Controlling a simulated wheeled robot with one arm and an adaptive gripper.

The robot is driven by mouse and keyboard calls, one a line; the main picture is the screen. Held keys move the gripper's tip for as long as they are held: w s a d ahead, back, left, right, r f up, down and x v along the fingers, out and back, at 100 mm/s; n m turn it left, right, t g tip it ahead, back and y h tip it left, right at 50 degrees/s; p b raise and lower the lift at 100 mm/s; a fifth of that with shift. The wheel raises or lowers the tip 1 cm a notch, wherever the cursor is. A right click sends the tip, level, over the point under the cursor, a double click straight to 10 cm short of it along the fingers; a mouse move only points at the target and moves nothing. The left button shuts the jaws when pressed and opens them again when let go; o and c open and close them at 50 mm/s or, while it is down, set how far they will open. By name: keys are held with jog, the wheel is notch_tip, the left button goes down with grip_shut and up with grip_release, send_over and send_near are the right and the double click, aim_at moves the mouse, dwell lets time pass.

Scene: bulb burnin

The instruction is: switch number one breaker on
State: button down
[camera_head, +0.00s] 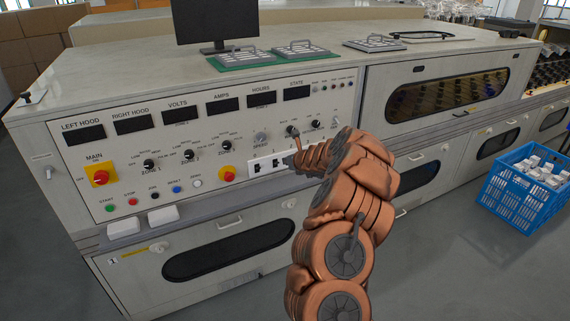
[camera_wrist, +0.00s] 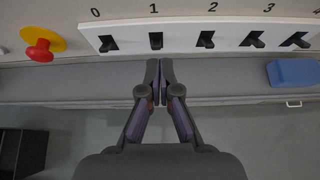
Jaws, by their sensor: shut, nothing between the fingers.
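In the wrist view, a white strip (camera_wrist: 130,31) carries a row of black breakers labelled 0 to 4. The number one breaker (camera_wrist: 156,41) sits left of the middle, between breaker 0 (camera_wrist: 108,44) and breaker 2 (camera_wrist: 205,39). I cannot tell its on or off position for sure. My gripper (camera_wrist: 160,88) is shut and empty, its fingertips just below the number one breaker in the picture and apart from it. In the head view, the strip (camera_head: 251,169) shows partly at the console's lower right; my arm hides its right part and my gripper.
A red knob on a yellow disc (camera_wrist: 41,44) stands left of the strip in the wrist view. A blue block (camera_wrist: 293,73) lies on the ledge at right. In the head view, white boxes (camera_head: 124,227) lie on the ledge, and a blue crate (camera_head: 519,188) stands at right.

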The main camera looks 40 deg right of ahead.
jog(key=shift+s+a+r+p, duration=0.25)
jog(key=shift+s+r+p, duration=0.1)
jog(key=shift+s+r, duration=0.55)
jog(key=shift+w+r, duration=0.1)
